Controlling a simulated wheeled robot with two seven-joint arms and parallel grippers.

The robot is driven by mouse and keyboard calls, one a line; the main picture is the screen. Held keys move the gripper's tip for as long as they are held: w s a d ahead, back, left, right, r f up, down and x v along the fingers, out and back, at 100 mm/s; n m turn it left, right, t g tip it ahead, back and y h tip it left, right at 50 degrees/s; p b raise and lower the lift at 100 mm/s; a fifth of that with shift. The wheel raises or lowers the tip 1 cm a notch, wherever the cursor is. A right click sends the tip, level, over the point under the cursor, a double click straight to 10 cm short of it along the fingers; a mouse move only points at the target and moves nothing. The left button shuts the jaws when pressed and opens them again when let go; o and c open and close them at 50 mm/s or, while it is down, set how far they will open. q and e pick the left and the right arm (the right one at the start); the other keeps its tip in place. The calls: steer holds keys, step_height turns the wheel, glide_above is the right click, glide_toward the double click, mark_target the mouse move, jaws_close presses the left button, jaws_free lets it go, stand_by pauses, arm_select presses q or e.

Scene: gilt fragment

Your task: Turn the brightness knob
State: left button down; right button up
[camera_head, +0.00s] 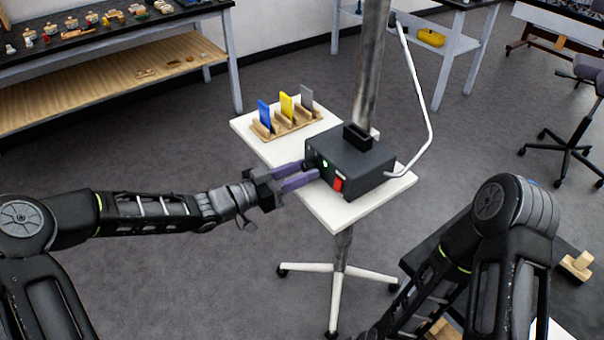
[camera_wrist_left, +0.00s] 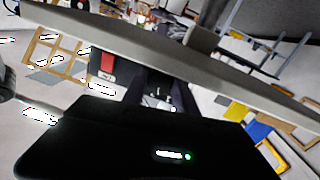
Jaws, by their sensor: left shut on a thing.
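A dark box-shaped device (camera_head: 350,162) with a black slot piece on top sits on a small white table (camera_head: 345,212). Its front shows a green light (camera_head: 325,163) and a red switch (camera_head: 338,184). My left gripper (camera_head: 311,169) reaches in from the left with its purple fingers at the device's front face, below the green light. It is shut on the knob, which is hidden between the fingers.
A wooden rack (camera_head: 285,125) with blue, yellow and grey plates stands on the table behind the device. A metal post (camera_head: 371,60) and a bent white rod (camera_head: 420,90) rise beside it. A cluttered workbench (camera_head: 130,35) is at the back left.

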arm_select(q)
steer(key=m+b, duration=0.2)
steer(key=shift+f+b, duration=0.3)
steer(key=shift+f, duration=0.05)
steer(key=shift+r+m+b, duration=0.15)
steer(key=shift+m+b, duration=0.15)
steer(key=shift+m, duration=0.3)
steer(key=shift+r, duration=0.15)
steer(key=c, duration=1)
jaws_free()
steer(key=shift+o, duration=0.2)
steer(key=v, duration=0.8)
steer(key=shift+r, duration=0.15)
